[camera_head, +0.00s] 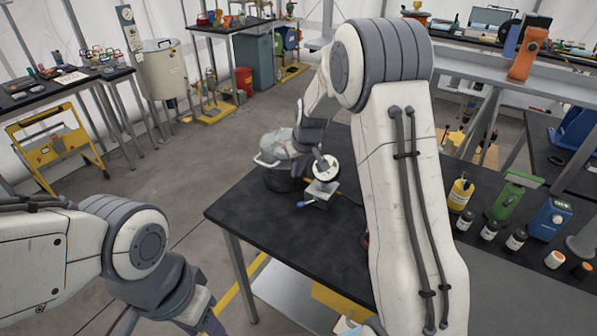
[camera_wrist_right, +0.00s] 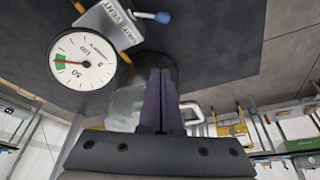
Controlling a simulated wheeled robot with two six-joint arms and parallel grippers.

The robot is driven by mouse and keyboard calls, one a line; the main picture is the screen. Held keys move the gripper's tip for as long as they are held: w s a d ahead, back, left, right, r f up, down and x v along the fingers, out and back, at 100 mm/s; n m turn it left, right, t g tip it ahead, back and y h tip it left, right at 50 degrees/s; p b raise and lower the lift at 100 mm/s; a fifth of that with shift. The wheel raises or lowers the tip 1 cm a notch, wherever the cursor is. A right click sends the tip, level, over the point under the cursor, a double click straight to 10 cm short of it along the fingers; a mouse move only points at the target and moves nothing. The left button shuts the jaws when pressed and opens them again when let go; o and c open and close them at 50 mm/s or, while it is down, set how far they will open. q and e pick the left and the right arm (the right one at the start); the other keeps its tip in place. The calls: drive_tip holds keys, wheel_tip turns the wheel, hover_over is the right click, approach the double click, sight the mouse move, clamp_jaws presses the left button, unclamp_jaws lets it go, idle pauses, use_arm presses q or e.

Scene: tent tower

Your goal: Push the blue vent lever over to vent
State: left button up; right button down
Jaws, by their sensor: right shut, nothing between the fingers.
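The blue vent lever (camera_head: 307,203) shows as a blue-tipped rod on a small grey valve block (camera_head: 321,190) below a round white gauge (camera_head: 326,167). In the right wrist view the blue tip (camera_wrist_right: 162,17) sticks out to the right of the plate marked VENT (camera_wrist_right: 108,24). The gauge (camera_wrist_right: 83,62) there has its needle in the green band. My right gripper (camera_wrist_right: 160,72) is shut and empty, its dark fingers pointing toward the lever but apart from it. In the head view my right arm hides much around it.
A clear domed vessel (camera_head: 278,146) stands beside the gauge at the black table's (camera_head: 262,222) far edge. Several bottles, a green device (camera_head: 514,194) and a blue meter (camera_head: 549,219) stand at right. The table's left front part is clear.

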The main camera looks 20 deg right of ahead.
sight(307, 203)
drive_tip(key=p+x, duration=0.1)
drive_tip(key=x, duration=0.6)
drive_tip(key=shift+f+p, duration=0.15)
drive_tip(key=shift+p, duration=0.15)
drive_tip(key=shift+s+d+f, duration=0.1)
drive_tip(key=shift+s+f, duration=0.15)
drive_tip(key=shift+s, duration=0.35)
drive_tip(key=shift+s+f, duration=0.25)
drive_tip(key=shift+s, duration=0.35)
drive_tip(key=shift+s+d+f, duration=0.1)
drive_tip(key=shift+s+f, duration=0.2)
drive_tip(key=shift+s, duration=0.3)
